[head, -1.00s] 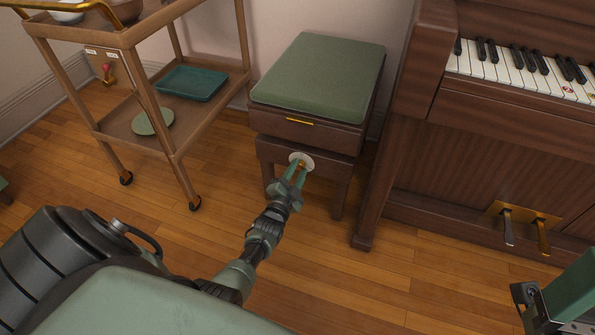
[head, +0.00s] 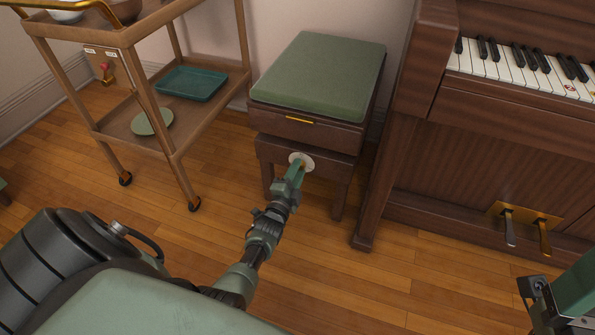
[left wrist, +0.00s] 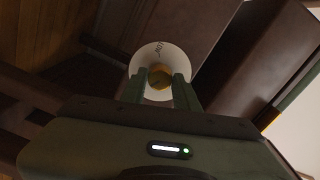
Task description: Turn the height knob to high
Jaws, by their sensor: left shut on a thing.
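The height knob (left wrist: 160,77) is a small brass-coloured knob on a round white dial plate (head: 302,161). The plate is on the front of the dark wooden piano bench (head: 320,147), below its green cushion. My left gripper (head: 299,168) reaches the knob from the front and is shut on it. In the left wrist view its two green fingers (left wrist: 163,88) stand on either side of the knob. The fingers hide most of the knob in the head view. Only part of my right arm shows at the lower right.
A wooden trolley (head: 160,88) with a teal tray (head: 189,83) and a green plate (head: 152,122) stands left of the bench. An upright piano (head: 440,170) with brass pedals (head: 525,228) stands to the right. The wooden floor in front is clear.

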